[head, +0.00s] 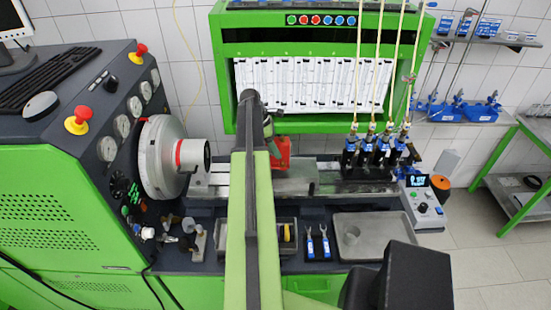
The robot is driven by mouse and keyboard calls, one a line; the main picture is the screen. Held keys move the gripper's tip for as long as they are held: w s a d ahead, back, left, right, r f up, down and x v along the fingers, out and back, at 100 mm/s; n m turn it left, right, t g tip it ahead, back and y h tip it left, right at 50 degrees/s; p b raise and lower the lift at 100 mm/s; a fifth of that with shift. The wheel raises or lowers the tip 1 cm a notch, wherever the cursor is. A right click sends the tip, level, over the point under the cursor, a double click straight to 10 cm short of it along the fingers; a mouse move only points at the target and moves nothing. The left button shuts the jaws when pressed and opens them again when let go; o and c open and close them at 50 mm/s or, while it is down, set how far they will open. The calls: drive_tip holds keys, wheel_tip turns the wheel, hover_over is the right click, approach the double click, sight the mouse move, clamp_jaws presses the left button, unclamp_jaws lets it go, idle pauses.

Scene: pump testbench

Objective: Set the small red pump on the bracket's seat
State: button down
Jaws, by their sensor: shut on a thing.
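The small red pump (282,154) shows just right of my arm, above the grey bed of the bench. My arm hides its left part. My gripper (273,143) is at the pump's upper left and is shut on it; the fingertips are mostly hidden behind the arm. I cannot clearly make out the bracket or its seat; the arm covers part of the bed there. I cannot tell whether the pump touches anything below it.
The round chuck (163,157) stands left of the bed (300,182). Several blue-and-black injectors (375,150) with hoses stand to the right. A grey tray (375,232), blue-handled tools (318,243) and a control box (424,203) lie in front. The green cabinet (228,85) stands behind.

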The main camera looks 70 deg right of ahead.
wheel_tip(320, 180, down, 4)
drive_tip(key=b, duration=0.4)
drive_tip(key=shift+f, duration=0.15)
drive_tip(key=shift+r, duration=0.25)
drive_tip(key=shift+f, duration=0.2)
drive_tip(key=c, duration=0.5)
unclamp_jaws()
drive_tip(key=shift+r, duration=0.1)
drive_tip(key=p+v, duration=1.1)
drive_tip(key=shift+r, duration=0.3)
drive_tip(key=shift+w+a+r+p, duration=0.1)
drive_tip(key=shift+w+r+p, duration=0.1)
drive_tip(key=shift+r+p, duration=0.15)
drive_tip(key=shift+f, duration=0.1)
